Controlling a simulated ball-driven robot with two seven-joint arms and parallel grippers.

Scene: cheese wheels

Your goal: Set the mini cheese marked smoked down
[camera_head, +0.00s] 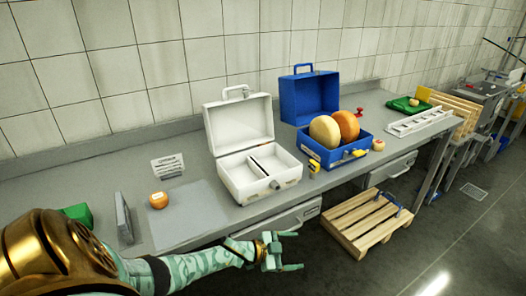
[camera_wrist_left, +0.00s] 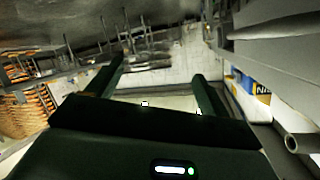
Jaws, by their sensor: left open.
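A small orange-brown cheese (camera_head: 159,200) sits on a flat grey mat (camera_head: 190,222) on the counter at the left. Another small pale-orange cheese (camera_head: 378,145) stands on the counter just right of the open blue case (camera_head: 311,152). A third small round item (camera_head: 413,102) rests on a green tray (camera_head: 398,106). The markings are too small to read, so I cannot tell which is smoked. My left gripper (camera_head: 285,252) is open and empty in front of the counter's edge, right of the mat. Its dark fingers show apart in the wrist view (camera_wrist_left: 158,75). My right gripper is out of view.
An open white case (camera_head: 262,186) with a divider stands mid-counter. The blue case holds two large cheese wheels (camera_head: 325,131). A sign (camera_head: 168,165) stands behind the mat; an upright grey plate (camera_head: 124,217) and green block (camera_head: 77,214) are left. A wooden pallet (camera_head: 362,222) is on the floor.

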